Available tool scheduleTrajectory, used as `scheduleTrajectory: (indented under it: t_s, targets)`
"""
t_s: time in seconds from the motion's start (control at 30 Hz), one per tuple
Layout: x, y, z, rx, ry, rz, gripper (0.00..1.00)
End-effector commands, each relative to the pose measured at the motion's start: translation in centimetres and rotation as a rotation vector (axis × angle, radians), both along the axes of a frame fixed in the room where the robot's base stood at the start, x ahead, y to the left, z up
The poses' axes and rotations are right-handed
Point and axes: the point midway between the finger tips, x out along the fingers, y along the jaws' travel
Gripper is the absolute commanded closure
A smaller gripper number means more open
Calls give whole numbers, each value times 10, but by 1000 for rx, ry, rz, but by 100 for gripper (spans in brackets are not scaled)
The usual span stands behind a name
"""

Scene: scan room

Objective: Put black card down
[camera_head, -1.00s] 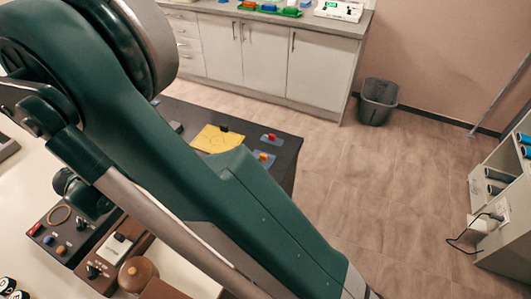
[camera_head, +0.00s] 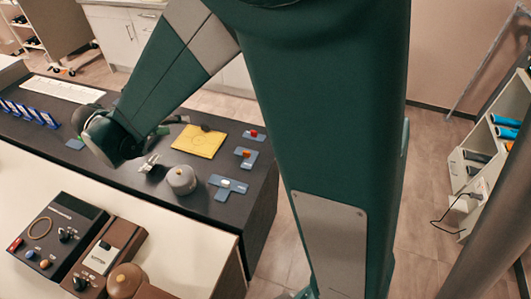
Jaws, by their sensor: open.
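I cannot make out a black card in the head view. My gripper (camera_head: 160,130) is small and partly hidden behind my wrist, above the dark table (camera_head: 130,185) and left of a yellow sheet (camera_head: 199,141). It is open, and I see nothing held in it. A small dark spot shows at the far edge of the yellow sheet, too small to identify.
A grey round pot (camera_head: 181,180) and a small metallic item (camera_head: 149,164) stand near my gripper. Blue-grey plates (camera_head: 228,186) lie at the table's right. Blue upright holders (camera_head: 30,114) and a white keyboard-like strip (camera_head: 62,90) are at the left. Control boxes (camera_head: 60,232) stand in front.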

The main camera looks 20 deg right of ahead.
Motion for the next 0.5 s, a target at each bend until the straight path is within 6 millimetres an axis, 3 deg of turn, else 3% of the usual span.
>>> scheduleTrajectory:
  t_s: [0.1, 0.5]
  targets:
    - [-11, -23, 10, 21, 36, 20, 52]
    - [-55, -84, 35, 101, 137, 107, 52]
